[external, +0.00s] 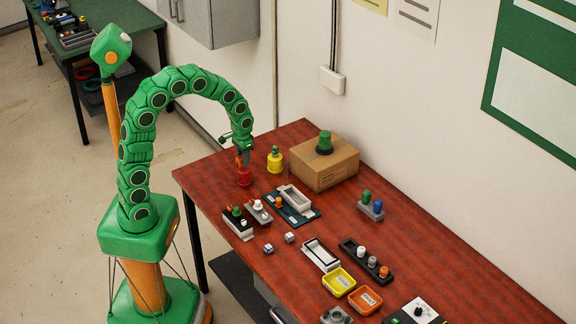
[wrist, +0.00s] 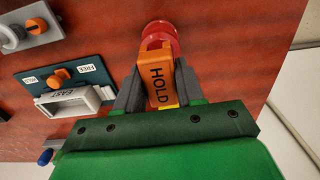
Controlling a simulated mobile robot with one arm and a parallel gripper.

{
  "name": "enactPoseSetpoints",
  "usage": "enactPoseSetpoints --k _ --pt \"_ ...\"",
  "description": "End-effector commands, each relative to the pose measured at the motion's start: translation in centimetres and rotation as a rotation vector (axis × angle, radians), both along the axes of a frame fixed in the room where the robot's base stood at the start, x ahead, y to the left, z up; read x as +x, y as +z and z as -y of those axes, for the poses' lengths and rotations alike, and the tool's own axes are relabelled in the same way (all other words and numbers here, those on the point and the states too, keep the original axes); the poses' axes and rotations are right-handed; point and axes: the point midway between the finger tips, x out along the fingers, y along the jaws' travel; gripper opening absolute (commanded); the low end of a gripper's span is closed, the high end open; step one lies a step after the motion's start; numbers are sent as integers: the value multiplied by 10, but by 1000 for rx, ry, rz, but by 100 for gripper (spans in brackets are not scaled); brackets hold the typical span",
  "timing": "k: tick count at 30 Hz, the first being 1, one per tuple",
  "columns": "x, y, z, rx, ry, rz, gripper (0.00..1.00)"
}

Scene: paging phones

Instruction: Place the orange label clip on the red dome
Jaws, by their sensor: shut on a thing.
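The orange label clip (wrist: 160,78), marked HOLD, is between the fingers of my gripper (wrist: 158,85) in the wrist view. My gripper is shut on it. The red dome (wrist: 162,36) is just beyond the clip's far end, and the clip overlaps part of it in the picture. In the external view my gripper (external: 243,158) points down right above the red dome (external: 244,177), near the table's left end. The clip is too small there to make out clearly. I cannot tell whether clip and dome touch.
A yellow dome with a green top (external: 275,160) stands close at right, before a cardboard box (external: 322,168) bearing a green dome (external: 324,142). A teal board (external: 297,214) with a white tray (external: 294,197) lies in front. Bare table (external: 420,240) shows at right.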

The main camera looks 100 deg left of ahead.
Motion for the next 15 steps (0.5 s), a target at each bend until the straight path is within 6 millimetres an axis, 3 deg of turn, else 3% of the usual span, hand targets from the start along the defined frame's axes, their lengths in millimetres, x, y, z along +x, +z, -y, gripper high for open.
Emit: enactPoseSetpoints --k 6,15 --pt "0 -26 0 0 1 0 9" --pt "0 -28 0 0 0 0 9"
